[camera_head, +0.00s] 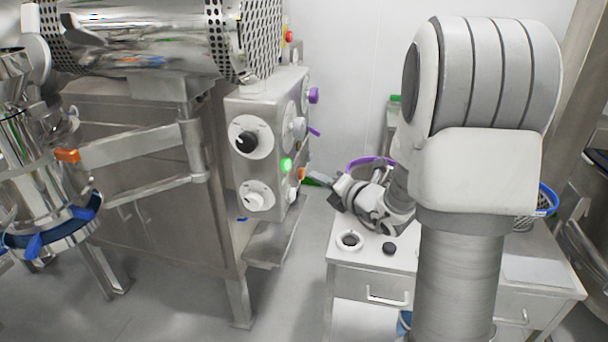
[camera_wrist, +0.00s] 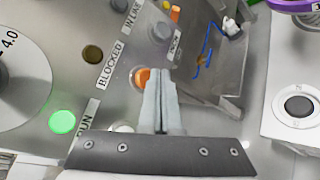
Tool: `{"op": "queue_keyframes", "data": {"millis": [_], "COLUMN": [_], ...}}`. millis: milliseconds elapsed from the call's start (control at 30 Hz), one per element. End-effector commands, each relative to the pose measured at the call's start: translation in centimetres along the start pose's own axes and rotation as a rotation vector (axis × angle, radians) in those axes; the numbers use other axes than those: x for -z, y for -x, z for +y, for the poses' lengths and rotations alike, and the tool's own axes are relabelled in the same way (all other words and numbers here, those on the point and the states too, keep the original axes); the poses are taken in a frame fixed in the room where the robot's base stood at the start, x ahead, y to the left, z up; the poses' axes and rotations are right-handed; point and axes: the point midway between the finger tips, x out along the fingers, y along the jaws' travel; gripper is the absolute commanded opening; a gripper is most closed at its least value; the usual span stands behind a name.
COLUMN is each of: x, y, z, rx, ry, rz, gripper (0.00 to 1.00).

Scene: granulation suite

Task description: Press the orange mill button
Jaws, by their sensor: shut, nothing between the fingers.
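The orange mill button (camera_head: 301,174) is on the right-hand face of the steel control box (camera_head: 237,150), just right of the lit green button (camera_head: 287,165). In the wrist view the orange button (camera_wrist: 141,77) shows at the left edge of my fingertips, partly hidden by them. My gripper (camera_wrist: 160,73) is shut and empty, its fingers pointing at the panel. In the head view my gripper (camera_head: 313,180) reaches in from the right, close to the button. I cannot tell whether the tips touch it.
The green button (camera_wrist: 62,121) is lit beside the "RUN" label in the wrist view. A dark amber lamp (camera_wrist: 92,54) sits by "BLOCKED". Purple handles (camera_head: 314,96) stick out above. A white bench (camera_head: 345,270) stands below my arm. Floor at front is clear.

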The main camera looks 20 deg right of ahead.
Motion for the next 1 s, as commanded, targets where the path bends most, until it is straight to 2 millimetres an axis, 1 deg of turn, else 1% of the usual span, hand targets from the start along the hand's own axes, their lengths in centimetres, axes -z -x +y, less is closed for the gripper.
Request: {"op": "queue_keyframes", "data": {"millis": [200, 1000], "x": [0.38, 0.61], "y": [-0.50, -0.87], "z": [0.37, 0.64], "rx": [-0.002, 0.000], "ry": [0.001, 0.001], "rz": [0.001, 0.000], "gripper": [0.00, 0.00]}}
